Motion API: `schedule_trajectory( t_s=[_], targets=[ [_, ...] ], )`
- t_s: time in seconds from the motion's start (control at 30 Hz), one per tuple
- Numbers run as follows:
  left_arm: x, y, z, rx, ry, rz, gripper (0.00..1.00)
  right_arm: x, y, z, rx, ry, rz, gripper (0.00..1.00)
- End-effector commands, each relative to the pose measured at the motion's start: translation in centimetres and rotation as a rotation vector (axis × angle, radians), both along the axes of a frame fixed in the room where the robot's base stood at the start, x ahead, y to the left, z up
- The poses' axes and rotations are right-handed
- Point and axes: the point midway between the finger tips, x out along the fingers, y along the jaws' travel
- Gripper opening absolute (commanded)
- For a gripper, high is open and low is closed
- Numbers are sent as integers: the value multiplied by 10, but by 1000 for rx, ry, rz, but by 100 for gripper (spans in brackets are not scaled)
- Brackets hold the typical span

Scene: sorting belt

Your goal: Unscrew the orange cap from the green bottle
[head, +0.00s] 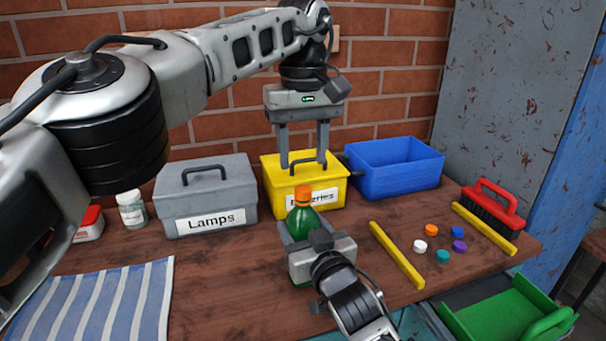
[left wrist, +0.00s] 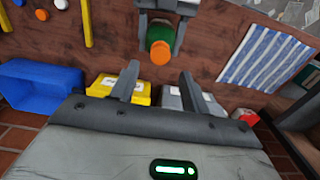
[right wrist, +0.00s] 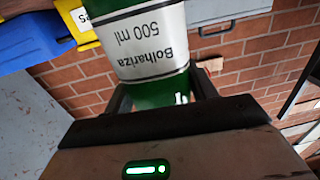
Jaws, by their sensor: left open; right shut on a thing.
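The green bottle (head: 303,217) stands upright above the table's middle, in front of the yellow box. Its orange cap (head: 303,193) is on top; it also shows in the left wrist view (left wrist: 160,53). My right gripper (head: 298,236) is shut on the bottle's body below the neck. Whether the bottle's base touches the table is hidden.
Behind stand a grey Lamps box (head: 205,200), a yellow box (head: 332,187) and a blue bin (head: 395,165). Right are yellow bars (head: 397,255), several loose caps (head: 443,256) and a red brush (head: 492,205). A striped cloth (head: 95,300) lies front left.

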Motion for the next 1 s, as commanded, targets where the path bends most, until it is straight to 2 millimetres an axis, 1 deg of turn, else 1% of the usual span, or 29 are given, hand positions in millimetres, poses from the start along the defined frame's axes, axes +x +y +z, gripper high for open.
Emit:
schedule_trajectory(
  t_s=[0.1,0.2,0.33,0.5,0.77,0.8,0.87,0.9,0.93,1.0],
  targets=[
    [-1,1,-19,2,5,1,46,0,0,-1,-2,1,0,0],
    [-2,1,-35,-1,5,1,46,0,0,-1,-2,1,0,0],
    [-1,0,-49,0,3,2,46,0,0,-1,-2,1,0,0],
    [-1,0,-57,-1,3,3,46,0,0,-1,-2,1,0,0],
    [-1,0,-58,-2,2,3,46,0,0,-1,-2,1,0,0],
    [-1,0,-58,-2,2,3,35,0,0,-1,-2,1,0,0],
    [-1,0,-58,-2,2,3,19,0,0,-1,-2,1,0,0],
    [-1,0,-58,-2,2,3,7,0,0,-1,-2,1,0,0],
    [-1,0,-58,-2,2,3,0,0,0,-1,-2,1,0,0],
    [-1,0,-58,-2,2,3,0,0,0,-1,-2,1,0,0]
  ],
)
